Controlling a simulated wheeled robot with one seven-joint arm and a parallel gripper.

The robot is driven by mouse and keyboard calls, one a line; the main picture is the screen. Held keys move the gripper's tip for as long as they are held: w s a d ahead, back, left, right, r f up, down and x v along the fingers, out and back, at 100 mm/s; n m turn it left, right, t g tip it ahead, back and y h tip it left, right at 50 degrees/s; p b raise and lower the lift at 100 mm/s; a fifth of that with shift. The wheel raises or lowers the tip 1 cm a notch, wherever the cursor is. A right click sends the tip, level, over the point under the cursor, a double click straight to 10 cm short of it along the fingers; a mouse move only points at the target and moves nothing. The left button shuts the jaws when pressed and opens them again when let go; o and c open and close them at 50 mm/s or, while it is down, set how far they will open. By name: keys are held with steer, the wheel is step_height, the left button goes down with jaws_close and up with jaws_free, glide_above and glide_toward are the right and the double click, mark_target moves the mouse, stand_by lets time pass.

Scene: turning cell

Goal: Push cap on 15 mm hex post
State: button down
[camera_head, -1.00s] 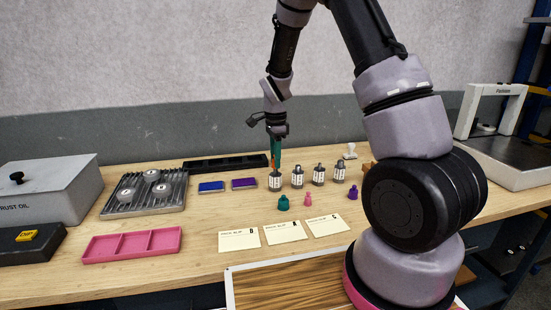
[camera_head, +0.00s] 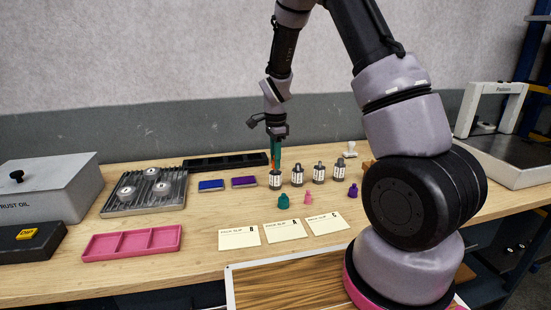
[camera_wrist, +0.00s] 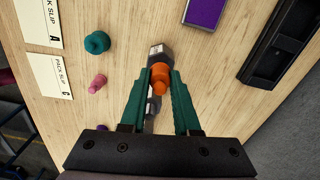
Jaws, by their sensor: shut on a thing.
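My gripper (camera_head: 275,165) is shut on an orange cap (camera_wrist: 160,76), which sits between the teal fingertips in the wrist view. It is directly over the leftmost labelled post (camera_head: 275,181) of the row. In the wrist view the grey top and white label of that post (camera_wrist: 157,50) show beside and beneath the cap. I cannot tell whether the cap touches the post or is seated on it. More labelled posts stand to the right: one (camera_head: 297,177), another (camera_head: 319,174) and a far-right one (camera_head: 340,171). Their sizes are not readable.
Loose caps lie in front: teal (camera_head: 283,202), pink (camera_head: 308,198) and purple (camera_head: 353,191). Pack slips (camera_head: 240,238) lie nearer the front. A pink tray (camera_head: 132,243) is front left.

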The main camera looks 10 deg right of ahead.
stand_by(0.3)
steer(key=shift+c, duration=0.4)
jaws_free()
steer(key=shift+r, duration=2.5)
jaws_close()
